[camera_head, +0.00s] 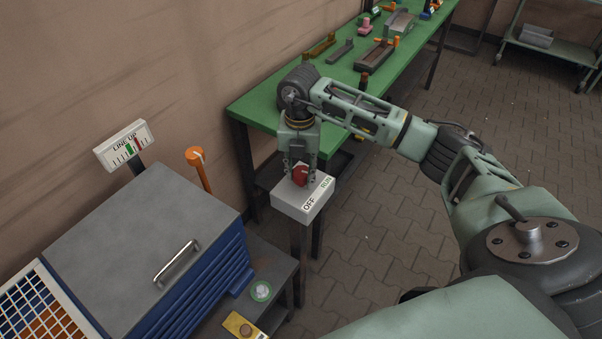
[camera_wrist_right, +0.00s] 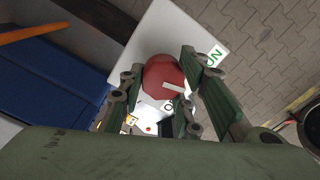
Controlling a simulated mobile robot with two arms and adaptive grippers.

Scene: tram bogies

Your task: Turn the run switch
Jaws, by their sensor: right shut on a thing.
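The box stands on dark legs. My right gripper (camera_head: 301,172) points down from above with its fingers at the knob. In the right wrist view, the red knob (camera_wrist_right: 164,77) sits between the two fingers of the gripper (camera_wrist_right: 160,85), shut on it. A white mark on the knob lies toward the RUN side, near the finger on the right. The OFF label is mostly hidden there by the fingers. My left gripper is not in view.
A blue cabinet with a grey lid (camera_head: 140,250) stands left of the switch box. A LINE UP gauge (camera_head: 124,145) and an orange handle (camera_head: 198,168) rise behind it. A green bench (camera_head: 260,108) with several parts stands behind. Paved floor is free at right.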

